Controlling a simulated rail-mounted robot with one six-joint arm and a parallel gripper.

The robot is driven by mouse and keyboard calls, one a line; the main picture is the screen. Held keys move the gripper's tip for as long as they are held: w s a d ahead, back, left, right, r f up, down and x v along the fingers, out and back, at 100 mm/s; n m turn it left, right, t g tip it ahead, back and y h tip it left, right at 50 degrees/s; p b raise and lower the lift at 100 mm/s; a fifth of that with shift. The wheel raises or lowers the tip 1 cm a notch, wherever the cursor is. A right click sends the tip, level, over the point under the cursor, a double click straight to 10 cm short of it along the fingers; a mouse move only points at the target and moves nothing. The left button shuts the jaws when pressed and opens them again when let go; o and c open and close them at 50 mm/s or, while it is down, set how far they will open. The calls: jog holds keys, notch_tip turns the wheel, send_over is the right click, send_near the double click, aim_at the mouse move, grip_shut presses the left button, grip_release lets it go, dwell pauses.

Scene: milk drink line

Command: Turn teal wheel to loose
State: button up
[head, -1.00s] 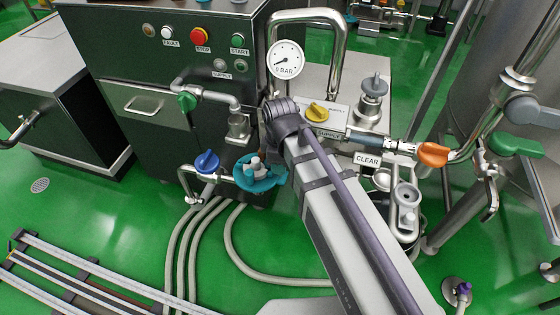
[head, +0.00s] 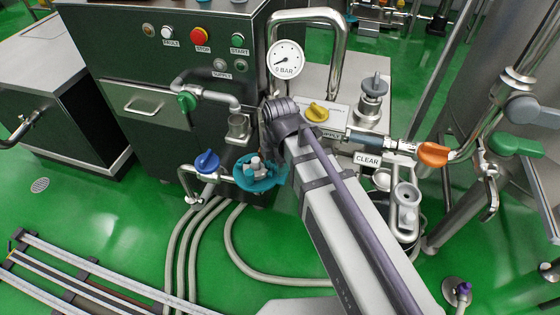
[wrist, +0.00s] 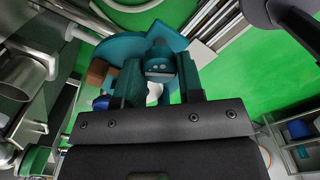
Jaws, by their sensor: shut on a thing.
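The teal wheel (head: 262,184) is on the pipework low at the front of the dark cabinet, right of a blue valve handle (head: 207,161). A pale hub or stem shows at its middle. In the wrist view, the teal wheel (wrist: 112,48) fills the upper middle. My gripper (wrist: 160,72) reaches into it with both fingers, shut on a teal part of the wheel. The exact contact is partly hidden by the fingers. In the head view my arm runs to the right of the wheel, and I cannot clearly make out the gripper there. No loose mark is readable.
A pressure gauge (head: 287,60), a yellow knob (head: 317,111) and an orange handle (head: 433,154) are above and right of the wheel. A green handle (head: 187,102) is up left. Hoses (head: 236,245) run along the floor below.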

dwell(0.4)
jog(key=o, duration=0.9)
notch_tip(320, 180, up, 11)
jog(key=p, duration=1)
jog(key=shift+f+p, duration=0.1)
jog(key=shift+p, duration=0.3)
